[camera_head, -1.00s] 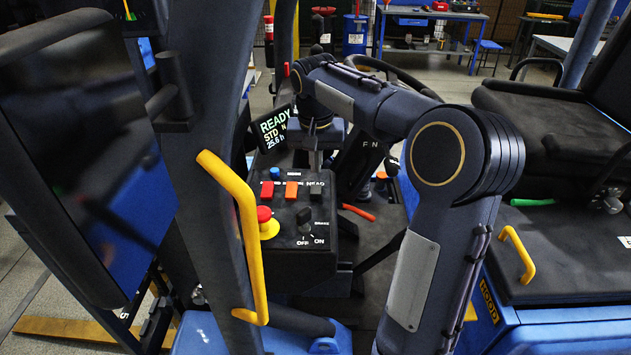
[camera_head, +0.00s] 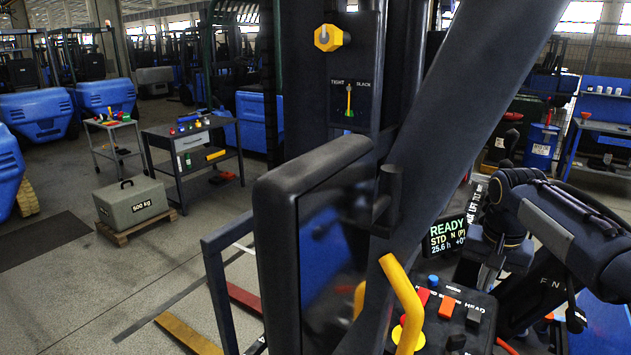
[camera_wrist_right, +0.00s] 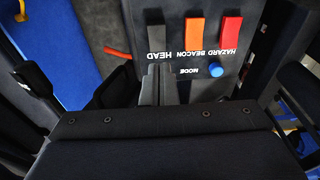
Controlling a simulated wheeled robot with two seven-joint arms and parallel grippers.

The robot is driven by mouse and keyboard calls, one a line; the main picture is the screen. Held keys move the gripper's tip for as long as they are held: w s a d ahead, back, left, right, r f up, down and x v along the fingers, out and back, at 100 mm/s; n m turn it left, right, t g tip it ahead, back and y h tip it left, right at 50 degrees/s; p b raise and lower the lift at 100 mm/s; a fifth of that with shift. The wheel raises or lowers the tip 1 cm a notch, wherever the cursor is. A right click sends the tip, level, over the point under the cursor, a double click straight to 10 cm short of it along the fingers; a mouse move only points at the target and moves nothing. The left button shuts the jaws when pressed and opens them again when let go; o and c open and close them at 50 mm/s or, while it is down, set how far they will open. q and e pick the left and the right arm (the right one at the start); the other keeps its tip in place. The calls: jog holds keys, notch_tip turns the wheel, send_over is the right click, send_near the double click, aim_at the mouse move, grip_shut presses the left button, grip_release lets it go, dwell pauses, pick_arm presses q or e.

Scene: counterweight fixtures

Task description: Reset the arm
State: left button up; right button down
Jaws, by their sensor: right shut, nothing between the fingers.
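My right arm enters the head view at the right edge. Its gripper (camera_head: 484,280) hangs down just behind the black control panel (camera_head: 462,337). The wrist view shows the fingers (camera_wrist_right: 149,90) shut and empty beside the black HEAD switch (camera_wrist_right: 155,38). Whether they touch the panel I cannot tell. The orange BEACON switch (camera_wrist_right: 196,32), red HAZARD switch (camera_wrist_right: 231,30) and blue MODE button (camera_wrist_right: 216,70) are on the same panel. A display (camera_head: 446,238) beside the gripper reads READY. My left gripper is out of view.
A grey 500 kg block (camera_head: 133,206) sits on a pallet on the floor. Open floor lies at the left.

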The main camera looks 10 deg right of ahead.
jog(key=s+a+n+t+y, duration=0.2)
jog(key=s+a+n, duration=0.1)
jog(key=s+a, duration=0.6)
jog(key=s+a+f+n+t+y+b, duration=0.1)
jog(key=s+a+f+b, duration=0.1)
jog(key=s+a+f, duration=0.2)
jog(key=s+a+f+n+t+y+b, duration=0.1)
jog(key=s+a+f+n+b, duration=0.1)
jog(key=s+a+f, duration=0.3)
jog(key=s+f, duration=0.4)
jog(key=s, duration=0.1)
jog(key=shift+a+y, duration=0.2)
jog(key=shift+y, duration=0.1)
jog(key=shift+s+d, duration=0.1)
